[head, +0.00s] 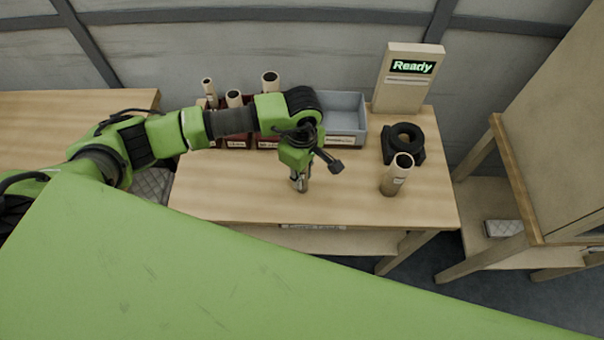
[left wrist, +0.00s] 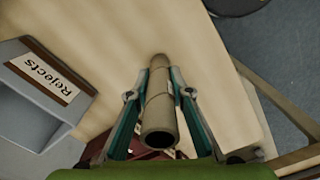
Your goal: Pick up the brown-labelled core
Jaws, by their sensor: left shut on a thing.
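My left gripper (head: 300,183) is over the middle of the table and points down. In the left wrist view its two fingers (left wrist: 160,95) are shut on a cardboard core (left wrist: 159,111), one on each side of it. The tube's open end faces the camera; I cannot make out a label colour on it. In the head view the gripper hides most of this core. Another core (head: 396,176) stands upright on the table to the right, with a small pale label. My right gripper is not in view.
Dark red bins (head: 237,141) with several upright tubes stand at the back left. Next to them is a grey bin (head: 346,103), labelled Rejects in the left wrist view (left wrist: 22,112). A black ring-shaped holder (head: 390,146) and a "Ready" display (head: 399,92) stand right. The table front (head: 240,200) is clear.

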